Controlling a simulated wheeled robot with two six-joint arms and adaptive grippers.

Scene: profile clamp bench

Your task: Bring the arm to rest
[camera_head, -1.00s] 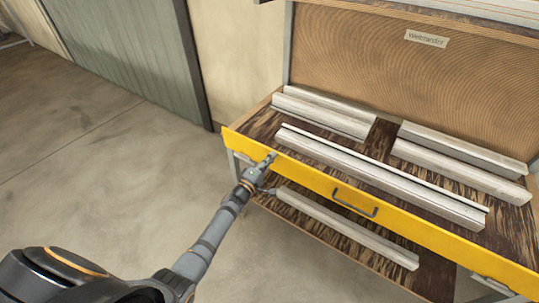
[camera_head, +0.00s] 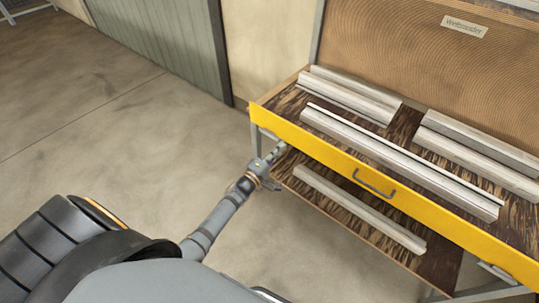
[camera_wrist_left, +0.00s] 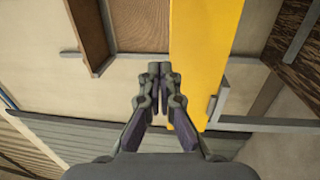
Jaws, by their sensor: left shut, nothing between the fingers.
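My left gripper (camera_head: 275,154) is in front of the left end of the bench's yellow front panel (camera_head: 345,162) in the head view. In the left wrist view my left gripper (camera_wrist_left: 161,70) has its fingers together with nothing between them. The yellow panel (camera_wrist_left: 205,50) fills a strip just right of the fingers there. Whether the fingertips touch the panel cannot be told. My left arm (camera_head: 220,215) reaches up from the bottom of the head view. My right gripper is not in view.
Several pale metal profiles lie on the bench top, one long profile (camera_head: 400,165) near the front. Another profile (camera_head: 360,208) lies on the lower shelf. A handle (camera_head: 374,184) sticks out from the panel. A back board (camera_head: 425,60) stands behind. The floor (camera_head: 90,130) at left is clear.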

